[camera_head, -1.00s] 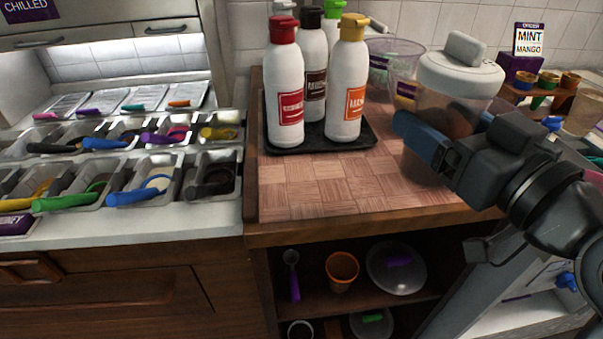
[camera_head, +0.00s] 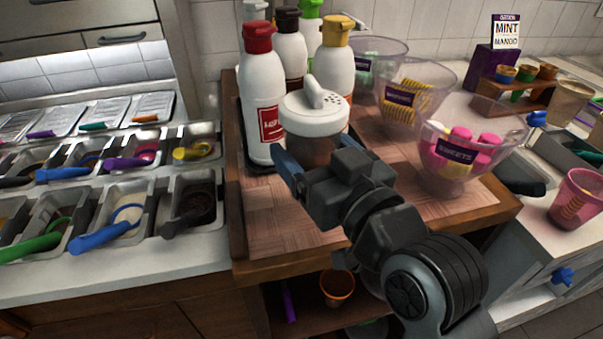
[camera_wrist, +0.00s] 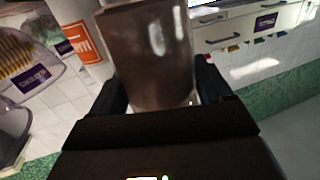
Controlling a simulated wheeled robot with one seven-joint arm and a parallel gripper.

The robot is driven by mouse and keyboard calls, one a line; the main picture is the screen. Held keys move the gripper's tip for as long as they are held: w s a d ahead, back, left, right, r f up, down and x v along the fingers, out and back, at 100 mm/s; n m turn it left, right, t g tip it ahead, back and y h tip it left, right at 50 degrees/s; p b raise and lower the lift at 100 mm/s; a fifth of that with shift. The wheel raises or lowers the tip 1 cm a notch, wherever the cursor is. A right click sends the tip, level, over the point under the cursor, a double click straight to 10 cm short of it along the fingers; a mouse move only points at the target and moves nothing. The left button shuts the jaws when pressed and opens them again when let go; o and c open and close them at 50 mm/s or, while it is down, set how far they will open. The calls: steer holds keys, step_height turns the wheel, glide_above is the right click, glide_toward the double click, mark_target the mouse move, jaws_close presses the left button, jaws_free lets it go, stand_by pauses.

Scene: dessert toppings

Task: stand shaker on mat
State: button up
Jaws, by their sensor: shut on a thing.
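The shaker (camera_head: 315,113) has a white lid with a handle and holes, and a clear body with brown contents. My gripper (camera_head: 312,165) is shut around its body and holds it roughly upright in front of the sauce bottles. In the wrist view the shaker's brown-filled body (camera_wrist: 150,55) sits between both fingers. Its base is hidden behind my gripper in the head view, so I cannot tell whether it touches anything. A black mat or shallow tray (camera_head: 250,164) lies under the bottles, mostly hidden by them and the shaker.
Clear bowls, one with pink sweets (camera_head: 470,150), stand to the right. Topping pans (camera_head: 125,220) are at the left. The front-left wooden top (camera_head: 280,220) is clear.

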steer(key=shift+a+f, duration=0.4)
steer(key=shift+a, duration=0.25)
steer(key=shift+f, duration=2)
steer(key=shift+f+b, duration=0.2)
steer(key=shift+b, duration=0.2)
steer(key=o, duration=1.2)
steer(key=shift+r, duration=0.15)
steer(key=shift+s+d, duration=0.1)
steer(key=shift+s, duration=0.05)
steer(key=b+v, duration=0.1)
steer(key=v, duration=1)
steer(key=shift+s+d, duration=0.2)
steer(key=shift+s, duration=0.1)
